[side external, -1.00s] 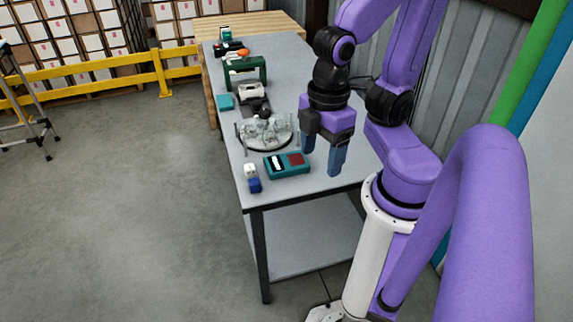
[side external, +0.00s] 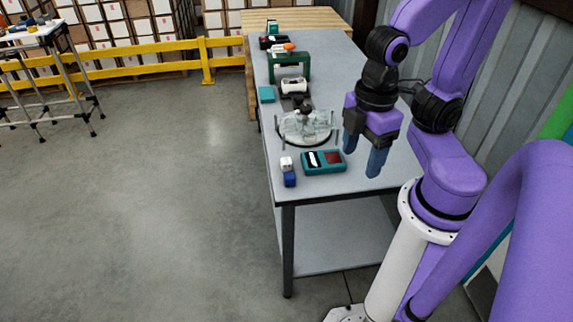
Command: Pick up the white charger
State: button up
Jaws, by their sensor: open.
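A small white cube-like piece (side external: 286,163), which may be the white charger, is at the table's near left edge. It is right beside a small blue block (side external: 290,179); I cannot tell whether they are joined. My gripper (side external: 363,153) points down with its two blue fingers apart and nothing between them. It appears to the right of the white piece, past a teal case (side external: 336,167) with a white and a dark red patch on top. Its height above the table is hard to judge.
A round clear dish (side external: 305,141) with upright pegs stands behind the teal case. Farther back are a white-and-black device (side external: 293,86), a green frame (side external: 303,66) and a flat teal block (side external: 266,94). The grey table (side external: 340,88) is clear along its right side.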

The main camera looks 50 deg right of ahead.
jog(key=m, duration=0.4)
send_over(287, 160)
jog(key=f, duration=2.2)
jog(key=shift+s+a+f, duration=0.1)
jog(key=shift+s+f, duration=0.1)
jog(key=shift+s, duration=0.1)
jog(key=shift+w+f, duration=0.15)
jog(key=shift+f, duration=1.25)
jog(key=shift+w+f, duration=0.15)
jog(key=shift+f, duration=1.2)
jog(key=shift+c, duration=0.3)
jog(key=c, duration=0.9)
